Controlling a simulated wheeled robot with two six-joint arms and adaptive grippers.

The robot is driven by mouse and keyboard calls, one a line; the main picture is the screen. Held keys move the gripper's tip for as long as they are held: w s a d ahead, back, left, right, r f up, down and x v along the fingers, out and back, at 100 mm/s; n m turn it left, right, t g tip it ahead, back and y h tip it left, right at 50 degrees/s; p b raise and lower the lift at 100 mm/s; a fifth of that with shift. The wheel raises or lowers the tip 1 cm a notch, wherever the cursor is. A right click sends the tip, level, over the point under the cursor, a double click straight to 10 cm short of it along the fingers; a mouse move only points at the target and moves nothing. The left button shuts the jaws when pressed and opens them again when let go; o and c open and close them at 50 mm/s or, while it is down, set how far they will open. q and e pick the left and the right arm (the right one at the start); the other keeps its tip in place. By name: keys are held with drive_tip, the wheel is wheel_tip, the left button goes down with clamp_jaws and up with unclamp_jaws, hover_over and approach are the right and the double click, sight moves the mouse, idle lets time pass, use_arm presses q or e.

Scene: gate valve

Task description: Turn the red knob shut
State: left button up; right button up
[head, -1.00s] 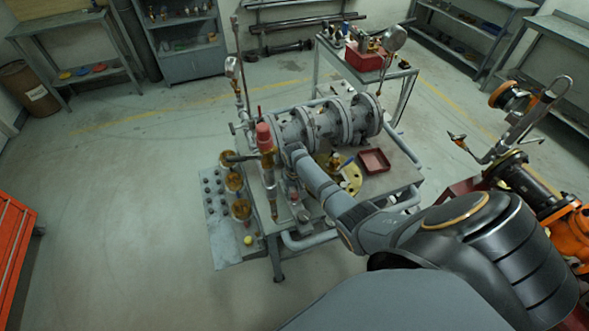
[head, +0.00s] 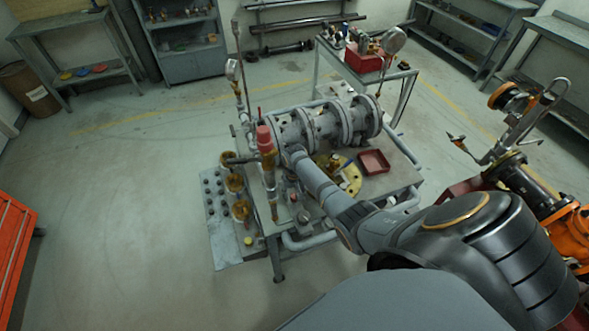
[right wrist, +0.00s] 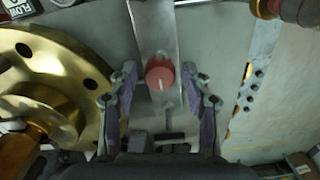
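The red knob (right wrist: 159,77) shows in the right wrist view, round, with a short pale mark on its face. It sits in front of a grey metal strip (right wrist: 153,25). My right gripper (right wrist: 159,70) is open, with one finger on each side of the knob and a visible gap to both. In the head view my right arm reaches over the bench to the pipework, and its fingers are too small and covered to make out. My left gripper is in neither view.
A brass flange (right wrist: 45,75) lies close to the left finger in the wrist view. In the head view, a red-capped upright fitting (head: 264,138) and grey flanged pipe (head: 320,125) stand near my arm. A red tray (head: 373,162) lies on the bench.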

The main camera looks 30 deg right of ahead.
sight(294, 196)
drive_tip(key=shift+r, duration=0.2)
wheel_tip(294, 196, up, 12)
drive_tip(key=shift+f, duration=0.2)
idle(0.6)
